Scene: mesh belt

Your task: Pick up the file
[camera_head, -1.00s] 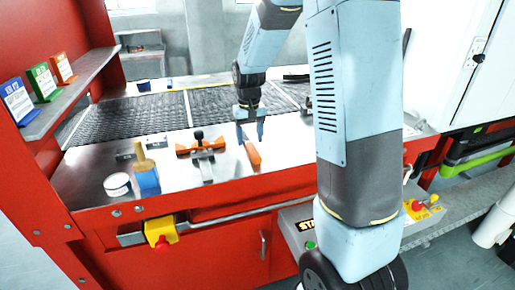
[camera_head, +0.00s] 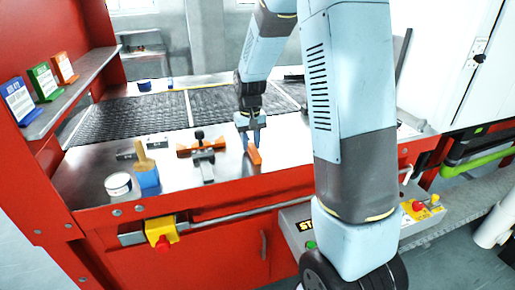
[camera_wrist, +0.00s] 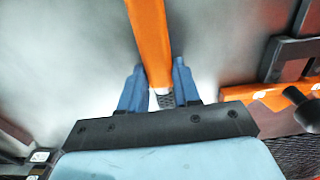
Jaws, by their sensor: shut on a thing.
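The file shows as a long orange handle (camera_head: 254,156) on the steel worktop near its front edge. In the wrist view the orange handle (camera_wrist: 150,40) runs from the top edge down between my fingers, with a short dark, textured part near the palm. My gripper (camera_head: 251,146) points down at the handle's far end. In the wrist view the blue fingers of my gripper (camera_wrist: 158,78) stand on both sides of the file, shut on it. I cannot tell whether the file is clear of the worktop.
An orange and black clamp-like tool (camera_head: 203,150) lies just left of my gripper. Farther left are a blue pot with a brush (camera_head: 147,178) and a white round tin (camera_head: 118,184). The dark mesh belt (camera_head: 150,115) runs behind. The worktop right of the file looks clear.

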